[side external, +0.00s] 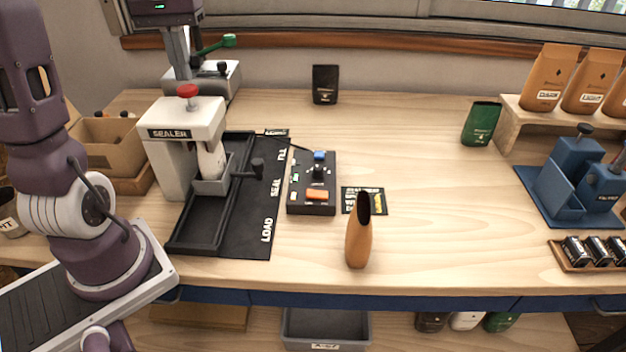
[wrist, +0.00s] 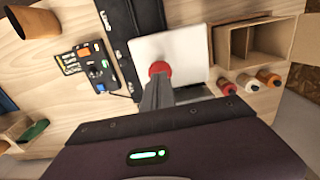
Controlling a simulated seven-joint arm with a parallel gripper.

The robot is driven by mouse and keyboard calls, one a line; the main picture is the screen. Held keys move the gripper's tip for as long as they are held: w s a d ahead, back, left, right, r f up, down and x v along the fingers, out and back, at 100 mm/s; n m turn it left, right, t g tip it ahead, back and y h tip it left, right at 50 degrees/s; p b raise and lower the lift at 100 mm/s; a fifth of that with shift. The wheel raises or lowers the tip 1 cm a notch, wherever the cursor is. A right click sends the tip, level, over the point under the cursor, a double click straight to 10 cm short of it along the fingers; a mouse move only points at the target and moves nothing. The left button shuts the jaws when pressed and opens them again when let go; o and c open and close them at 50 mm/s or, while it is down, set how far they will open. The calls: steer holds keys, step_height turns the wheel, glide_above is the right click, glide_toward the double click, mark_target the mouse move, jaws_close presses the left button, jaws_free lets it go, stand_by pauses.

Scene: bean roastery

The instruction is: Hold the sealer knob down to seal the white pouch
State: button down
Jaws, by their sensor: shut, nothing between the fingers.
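The white sealer (side external: 185,145) stands at the left of the table with its red knob (side external: 187,91) on top. The red knob also shows in the wrist view (wrist: 160,68), on the sealer's white top (wrist: 185,50). The white pouch (side external: 211,160) stands upright in a grey holder (side external: 212,187) at the sealer's front, its top under the sealer head. The pouch is hidden in the wrist view. My gripper (side external: 183,78) is shut and empty, pointing down with its fingertips just over the knob. I cannot tell whether they touch it.
A black track (side external: 190,238) and mat marked LOAD, SEAL and FILL lie by the sealer. A control box (side external: 312,205) sits to their right. A machine with a green lever (side external: 228,41) stands behind. An orange pouch (side external: 358,245) stands near the front edge. The table's middle right is clear.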

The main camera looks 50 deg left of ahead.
mark_target(187, 88)
stand_by(0.4)
steer(key=shift+f, duration=1.8)
stand_by(0.9)
steer(key=shift+r, duration=3.05)
steer(key=s+d+r+m+t, duration=0.15)
steer(key=d+m, duration=0.25)
steer(key=d, duration=0.9)
steer(key=s+d+f+m+t, duration=0.4)
steer(key=s+d+f+m, duration=0.1)
steer(key=s+d, duration=0.4)
steer(key=shift+s+d, duration=0.15)
steer(key=shift+d, duration=0.55)
